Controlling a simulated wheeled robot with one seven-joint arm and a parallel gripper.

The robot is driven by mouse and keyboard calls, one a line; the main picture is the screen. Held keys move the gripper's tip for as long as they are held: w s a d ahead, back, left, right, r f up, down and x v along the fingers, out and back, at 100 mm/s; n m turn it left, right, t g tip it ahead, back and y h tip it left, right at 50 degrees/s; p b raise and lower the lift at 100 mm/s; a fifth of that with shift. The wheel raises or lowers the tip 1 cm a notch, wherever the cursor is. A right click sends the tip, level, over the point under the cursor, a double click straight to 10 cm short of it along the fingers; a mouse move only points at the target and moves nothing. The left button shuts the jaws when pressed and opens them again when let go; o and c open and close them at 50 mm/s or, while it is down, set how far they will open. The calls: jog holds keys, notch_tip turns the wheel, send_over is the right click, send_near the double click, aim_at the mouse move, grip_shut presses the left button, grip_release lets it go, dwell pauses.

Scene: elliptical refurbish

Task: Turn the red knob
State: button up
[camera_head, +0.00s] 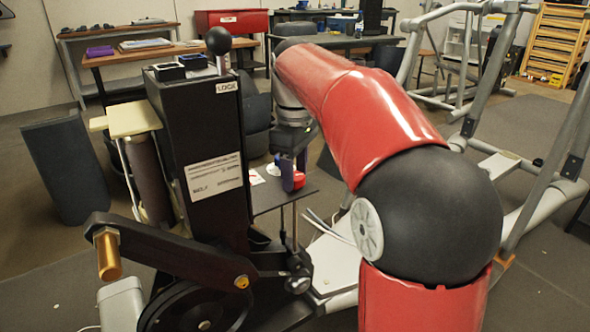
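The red knob (299,180) is a small red shape just above a dark flat plate (268,197), right of the tall black machine column. My red arm reaches in from the lower right and bends down at its far end. My gripper (293,178) points downward at the knob, with a dark purplish finger in front of the knob's left side. Part of the knob is hidden by the gripper. I cannot tell whether the fingers touch the knob or how far apart they are.
The black column (200,150) with a white label stands close on the left, topped by a black ball lever (218,41). A crank arm (170,255) lies below it. Grey tube frames (500,80) stand at right. Workbenches line the back.

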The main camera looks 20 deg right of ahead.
jog(key=c, duration=0.6)
jog(key=shift+c, duration=0.2)
jog(key=shift+r+m+p, duration=0.1)
jog(key=shift+m+p, duration=0.3)
jog(key=shift+p, duration=0.05)
jog(key=shift+r+m+p, duration=0.1)
jog(key=shift+m+p, duration=1.55)
jog(key=shift+m, duration=0.15)
jog(key=m+p, duration=0.3)
jog(key=m, duration=0.2)
jog(key=shift+m, duration=0.4)
jog(key=o, duration=1)
jog(key=shift+f, duration=0.2)
